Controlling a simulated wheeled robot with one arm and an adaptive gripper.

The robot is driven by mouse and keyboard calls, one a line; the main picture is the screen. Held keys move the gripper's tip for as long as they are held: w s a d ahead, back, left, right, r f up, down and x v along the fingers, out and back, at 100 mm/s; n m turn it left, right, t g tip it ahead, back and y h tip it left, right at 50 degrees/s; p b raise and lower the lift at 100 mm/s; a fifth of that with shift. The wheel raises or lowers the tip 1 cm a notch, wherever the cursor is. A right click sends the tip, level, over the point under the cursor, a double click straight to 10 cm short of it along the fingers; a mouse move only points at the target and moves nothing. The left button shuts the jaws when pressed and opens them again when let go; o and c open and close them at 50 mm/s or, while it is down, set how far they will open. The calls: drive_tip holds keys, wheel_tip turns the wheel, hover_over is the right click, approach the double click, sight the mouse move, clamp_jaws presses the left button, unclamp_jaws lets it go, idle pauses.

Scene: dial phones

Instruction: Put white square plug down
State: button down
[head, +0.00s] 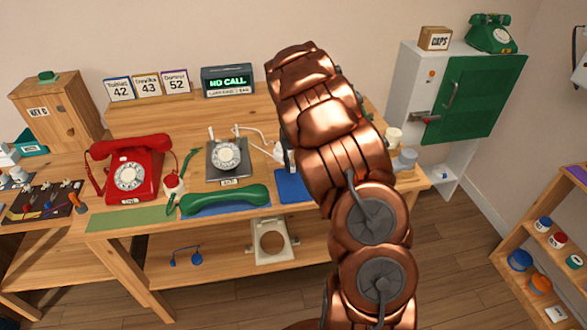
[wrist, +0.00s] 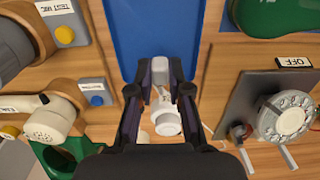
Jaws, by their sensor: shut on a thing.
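My gripper (wrist: 160,88) is shut on the white plug (wrist: 165,118), which sits between the two dark fingers in the wrist view. A small part of it lies between the fingertips, and its wider round end points back towards the palm. The fingertips are at the near edge of a blue mat (wrist: 155,35). In the head view the plug (head: 278,152) shows as a small white shape left of my arm, with a white cord running left from it. My arm hides most of the gripper there. I cannot tell whether the plug touches the bench.
A black dial base (head: 228,158) stands left of the gripper, with a green handset (head: 225,200) in front. A red phone (head: 130,168) is further left. Pale cylindrical parts (head: 404,160) stand right of my arm. The blue mat is bare where it shows in the wrist view.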

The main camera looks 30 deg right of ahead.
sight(294, 171)
drive_tip(key=shift+w+d, duration=0.15)
drive_tip(key=shift+d, duration=0.05)
drive_tip(key=shift+d+f+p, duration=0.1)
drive_tip(key=shift+f+p, duration=0.1)
drive_tip(key=shift+p, duration=0.1)
drive_tip(key=shift+f+p, duration=0.5)
drive_tip(key=shift+f, duration=1.1)
drive_tip(key=shift+f, duration=0.15)
drive_tip(key=c, duration=1.1)
unclamp_jaws()
